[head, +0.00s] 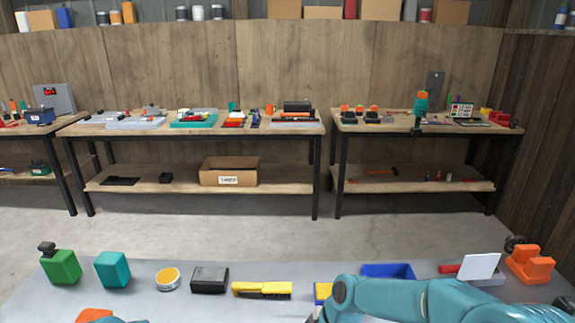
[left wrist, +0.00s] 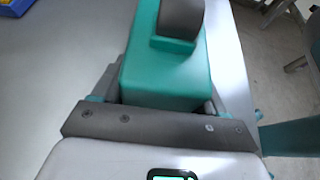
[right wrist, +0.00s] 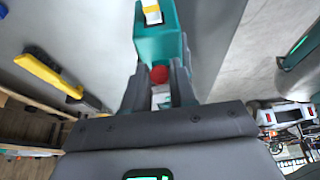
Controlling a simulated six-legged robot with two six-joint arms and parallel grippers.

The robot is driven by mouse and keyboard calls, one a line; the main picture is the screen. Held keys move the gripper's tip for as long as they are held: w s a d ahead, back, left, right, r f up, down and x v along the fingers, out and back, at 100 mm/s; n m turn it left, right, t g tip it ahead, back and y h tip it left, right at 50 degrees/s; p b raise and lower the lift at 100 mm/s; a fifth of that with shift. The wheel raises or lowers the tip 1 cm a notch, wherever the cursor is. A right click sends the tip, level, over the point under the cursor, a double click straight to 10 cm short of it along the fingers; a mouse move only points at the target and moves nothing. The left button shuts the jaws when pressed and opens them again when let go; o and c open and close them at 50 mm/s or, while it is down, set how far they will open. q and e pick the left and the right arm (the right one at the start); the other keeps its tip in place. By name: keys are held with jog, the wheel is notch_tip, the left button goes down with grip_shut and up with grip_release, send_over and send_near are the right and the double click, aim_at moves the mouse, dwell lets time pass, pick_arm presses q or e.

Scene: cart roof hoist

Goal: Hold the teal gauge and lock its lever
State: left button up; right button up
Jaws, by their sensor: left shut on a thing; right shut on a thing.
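My left gripper (left wrist: 160,95) is shut around a teal block with a dark grey rounded part on top, seemingly the teal gauge (left wrist: 165,78). The block fills the space between the fingers. In the right wrist view, a teal body (right wrist: 158,42) with a yellow and white patch stands beyond my right gripper (right wrist: 160,85). This gripper is shut on a small part with a round red end (right wrist: 160,74), which looks like the lever. The fingers hide most of it, so its position is unclear. Both grippers are out of the head view.
The grey bench holds a green box (head: 61,267), a teal box (head: 112,269), a yellow tin (head: 168,279), a black box (head: 209,279), a yellow brush (head: 262,290), a blue tray (head: 388,270) and an orange fixture (head: 530,264). Loaded tables stand beyond the open floor.

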jog(key=shift+d+f, duration=0.1)
jog(key=shift+f, duration=0.05)
jog(key=shift+d+f, duration=0.2)
jog(key=shift+f, duration=0.25)
dwell(0.4)
jog(key=shift+d+f, duration=0.1)
jog(key=shift+f, duration=0.3)
jog(key=shift+d+f, duration=0.1)
jog(key=shift+f, duration=0.05)
jog(key=o, duration=0.9)
jog(key=shift+c, duration=0.2)
